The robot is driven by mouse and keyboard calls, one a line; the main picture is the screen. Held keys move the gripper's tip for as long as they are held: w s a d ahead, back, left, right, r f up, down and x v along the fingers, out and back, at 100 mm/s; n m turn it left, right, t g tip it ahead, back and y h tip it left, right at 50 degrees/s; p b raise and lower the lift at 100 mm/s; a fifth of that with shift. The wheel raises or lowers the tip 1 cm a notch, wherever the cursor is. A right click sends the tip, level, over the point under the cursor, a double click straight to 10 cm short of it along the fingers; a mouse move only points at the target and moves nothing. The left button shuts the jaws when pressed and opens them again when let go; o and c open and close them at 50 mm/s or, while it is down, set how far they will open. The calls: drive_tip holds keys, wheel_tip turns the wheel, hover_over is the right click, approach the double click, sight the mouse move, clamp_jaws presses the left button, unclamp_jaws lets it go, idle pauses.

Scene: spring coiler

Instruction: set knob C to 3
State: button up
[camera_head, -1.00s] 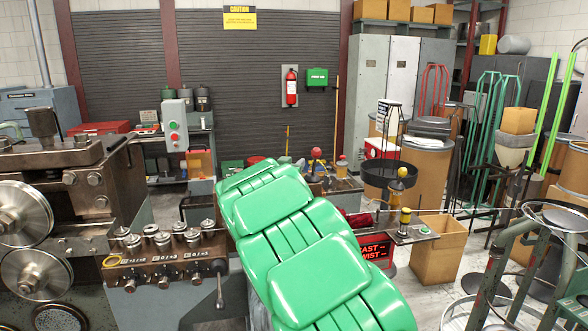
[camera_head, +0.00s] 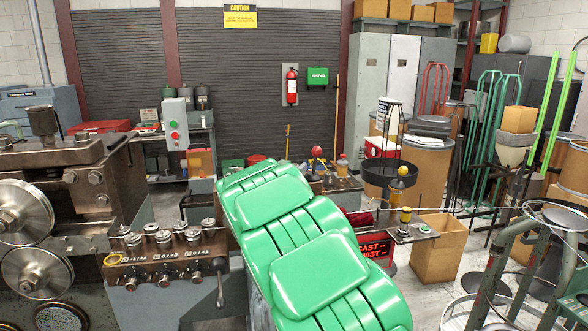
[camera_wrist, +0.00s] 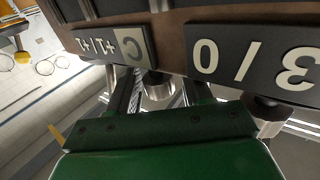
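In the head view the coiler's brown control panel (camera_head: 178,262) stands at the lower left, with a row of small knobs (camera_head: 164,281) and plates too small to read surely. In the wrist view a plate marked C (camera_wrist: 112,44) and a plate with 0 and 3 (camera_wrist: 254,58) appear turned over. A silver knob (camera_wrist: 157,88) sticks out below them, between the fingers of my gripper (camera_wrist: 158,95). The fingers stand apart on both sides of it; contact is not clear. The knob's pointer setting cannot be read. In the head view my green arm hides the gripper.
A lever (camera_head: 220,288) hangs at the panel's right end. Silver-topped fittings (camera_head: 163,238) line the panel's top edge. Large metal rollers (camera_head: 22,212) stand to the left. A dark knob (camera_wrist: 264,106) is close to the right of my gripper in the wrist view.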

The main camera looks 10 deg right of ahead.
idle(0.4)
drive_tip(key=shift+w+r+n+t+y, duration=0.1)
drive_tip(key=shift+r+n+t+y, duration=0.2)
drive_tip(key=shift+n+t+y, duration=0.25)
drive_tip(key=shift+a+r+n+t+y, duration=0.1)
drive_tip(key=shift+r+n+t+y, duration=0.25)
drive_tip(key=shift+y, duration=0.5)
drive_tip(key=shift+f+n+y, duration=0.2)
drive_tip(key=shift+n+y, duration=0.1)
drive_tip(key=shift+n, duration=0.1)
drive_tip(key=shift+d+f+n+t+y, duration=0.2)
drive_tip(key=shift+d+n+t+y, duration=0.1)
drive_tip(key=shift+y, duration=0.2)
drive_tip(key=shift+f+n+y, duration=0.15)
drive_tip(key=shift+n+y, duration=0.45)
drive_tip(key=shift+y, duration=0.2)
drive_tip(key=shift+n+t+y, duration=0.3)
drive_tip(key=shift+n+y, duration=1.1)
drive_tip(key=shift+y, duration=0.8)
